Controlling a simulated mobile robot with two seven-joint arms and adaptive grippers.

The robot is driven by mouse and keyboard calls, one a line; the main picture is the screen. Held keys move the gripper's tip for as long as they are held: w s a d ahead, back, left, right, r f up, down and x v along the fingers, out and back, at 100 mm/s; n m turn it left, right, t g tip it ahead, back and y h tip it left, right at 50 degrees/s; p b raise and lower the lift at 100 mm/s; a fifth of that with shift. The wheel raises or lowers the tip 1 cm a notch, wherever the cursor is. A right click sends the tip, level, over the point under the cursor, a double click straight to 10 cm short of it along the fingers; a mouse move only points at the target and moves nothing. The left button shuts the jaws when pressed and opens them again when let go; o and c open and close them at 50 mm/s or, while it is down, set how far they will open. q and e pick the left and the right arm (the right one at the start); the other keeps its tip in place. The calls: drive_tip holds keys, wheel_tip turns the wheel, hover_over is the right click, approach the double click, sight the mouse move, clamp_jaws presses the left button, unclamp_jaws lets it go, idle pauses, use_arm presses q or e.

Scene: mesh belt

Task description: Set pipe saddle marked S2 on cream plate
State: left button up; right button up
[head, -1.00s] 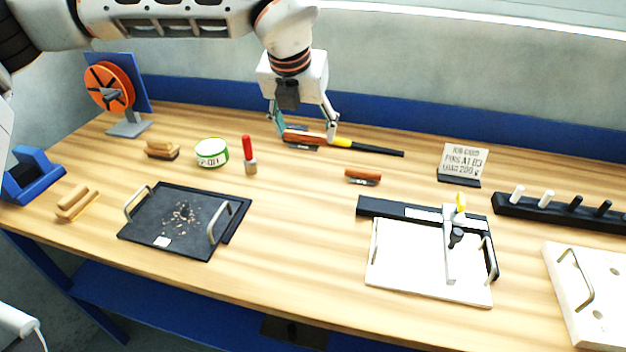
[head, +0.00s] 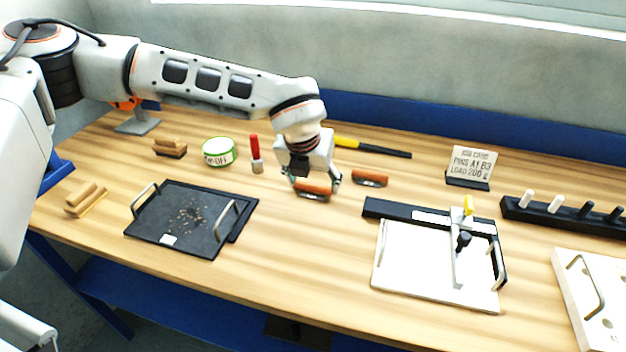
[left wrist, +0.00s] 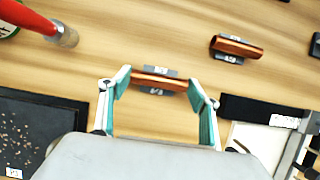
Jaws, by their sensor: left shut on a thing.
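My left gripper (head: 315,183) is shut on a pipe saddle (head: 313,190), a reddish-brown half-round piece with dark grey flanges. In the left wrist view the held saddle (left wrist: 156,84) lies crosswise between the two fingertips (left wrist: 158,88); its small white labels are too blurred to read surely. A second, similar saddle (head: 370,177) lies on the table to its right, and it also shows in the left wrist view (left wrist: 236,47). The cream plate (head: 425,265) lies front right with metal handles, a grey crossbar and a black rail along its back. My right gripper is not in view.
A dark tray (head: 150,236) with small bits lies left. A sign (head: 473,163), a peg rail (head: 565,215) and a pale holed plate (head: 603,275) are at right.

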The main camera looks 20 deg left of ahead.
use_arm(q)
drive_tip(key=shift+r, duration=0.1)
drive_tip(key=o, duration=1.2)
drive_tip(key=shift+o, duration=0.2)
